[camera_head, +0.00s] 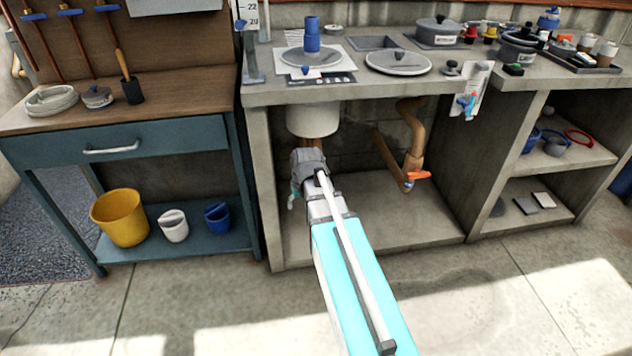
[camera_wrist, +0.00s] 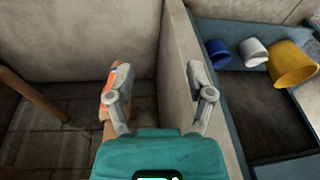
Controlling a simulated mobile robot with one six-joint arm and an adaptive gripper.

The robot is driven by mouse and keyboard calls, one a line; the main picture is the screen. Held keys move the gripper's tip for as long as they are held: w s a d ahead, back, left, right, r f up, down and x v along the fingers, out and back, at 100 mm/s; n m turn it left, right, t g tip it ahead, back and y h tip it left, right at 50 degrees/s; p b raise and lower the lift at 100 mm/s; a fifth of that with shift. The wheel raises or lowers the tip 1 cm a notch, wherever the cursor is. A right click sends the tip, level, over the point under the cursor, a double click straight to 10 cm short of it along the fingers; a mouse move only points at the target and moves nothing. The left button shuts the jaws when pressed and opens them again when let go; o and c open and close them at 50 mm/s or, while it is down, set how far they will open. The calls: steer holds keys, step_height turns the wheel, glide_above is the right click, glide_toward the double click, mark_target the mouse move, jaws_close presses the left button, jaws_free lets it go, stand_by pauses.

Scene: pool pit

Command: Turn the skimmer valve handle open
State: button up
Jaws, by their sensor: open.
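My gripper (camera_wrist: 158,78) is open, its fingers spread wide under the counter and nothing held between them. In the wrist view an orange handle (camera_wrist: 108,84) shows just beside and partly behind the left finger, with a tan pipe below it; contact cannot be told. In the head view my arm hides this spot, below the white canister (camera_head: 312,120). Another orange handle (camera_head: 419,175) sits on the copper-brown pipe (camera_head: 414,135) to the right. No label shows which handle is the skimmer's.
A concrete partition (camera_wrist: 185,75) stands close to the right finger in the wrist view. The counter top (camera_head: 350,88) lies above my arm. A blue workbench (camera_head: 160,142) with a yellow bucket (camera_head: 119,218) stands at the left. The floor in front is clear.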

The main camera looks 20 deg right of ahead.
steer(key=w+d+r+m+t+p, duration=0.1)
steer(key=w+d+r, duration=0.1)
steer(key=w+d, duration=0.2)
steer(key=w+d+r+t+p, duration=0.1)
steer(key=w+d, duration=0.3)
steer(key=d, duration=0.5)
steer(key=shift+w+d+r+m, duration=0.3)
steer(key=shift+w+r+m, duration=0.05)
steer(key=shift+w+m, duration=0.05)
steer(key=shift+f, duration=0.15)
steer(key=b+x, duration=1.2)
steer(key=x, duration=0.1)
steer(key=shift+w+d+f+b, duration=0.15)
steer(key=shift+w+d+b, duration=0.05)
steer(key=shift+w+b, duration=0.1)
jaws_close()
